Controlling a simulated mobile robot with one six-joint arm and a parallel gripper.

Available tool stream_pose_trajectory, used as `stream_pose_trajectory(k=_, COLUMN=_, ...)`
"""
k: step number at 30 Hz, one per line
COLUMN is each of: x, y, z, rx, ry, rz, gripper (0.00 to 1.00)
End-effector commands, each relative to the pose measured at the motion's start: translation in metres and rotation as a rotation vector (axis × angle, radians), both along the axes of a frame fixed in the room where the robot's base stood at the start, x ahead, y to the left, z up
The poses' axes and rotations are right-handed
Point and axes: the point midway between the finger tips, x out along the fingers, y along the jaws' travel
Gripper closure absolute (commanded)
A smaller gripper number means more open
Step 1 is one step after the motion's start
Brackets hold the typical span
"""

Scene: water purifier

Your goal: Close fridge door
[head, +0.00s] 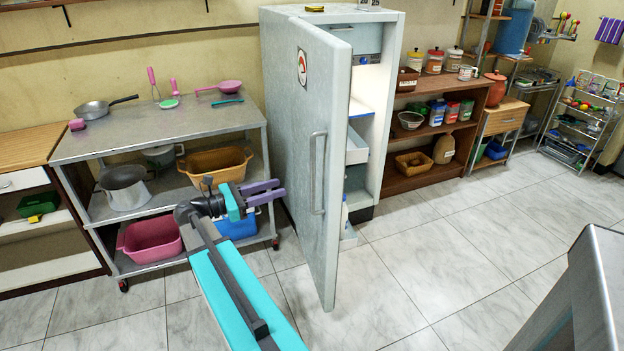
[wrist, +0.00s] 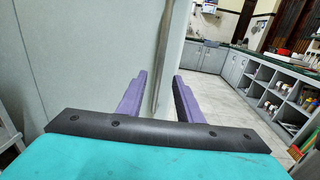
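The fridge (head: 382,60) stands against the back wall with its pale grey door (head: 275,110) swung open toward the front. The door's outer face, with a round red-and-white sticker, faces left toward my arm. Its long vertical handle (head: 313,175) is near the door's free edge. My gripper (head: 279,189) is left of the door at about handle height, with its purple fingers pointing toward it. In the wrist view the fingers (wrist: 159,85) are apart and empty. The door (wrist: 80,60) fills the left of that view, and the handle (wrist: 163,60) appears beyond the finger gap.
A metal shelf cart (head: 160,133) with pans and basins stands left of the fridge, behind my arm. A brown shelf (head: 455,150) with jars stands right of the fridge. A drawer (head: 357,148) shows inside the fridge. The tiled floor (head: 450,250) right of the door is clear.

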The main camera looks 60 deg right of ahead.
Motion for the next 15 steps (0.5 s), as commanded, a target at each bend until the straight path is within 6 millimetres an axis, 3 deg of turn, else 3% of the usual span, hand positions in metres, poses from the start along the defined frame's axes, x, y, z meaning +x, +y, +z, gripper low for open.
stream_pose_trajectory(k=15, x=-0.032, y=-0.05, z=0.0, rx=0.0, ry=0.0, rz=-0.003, gripper=0.67)
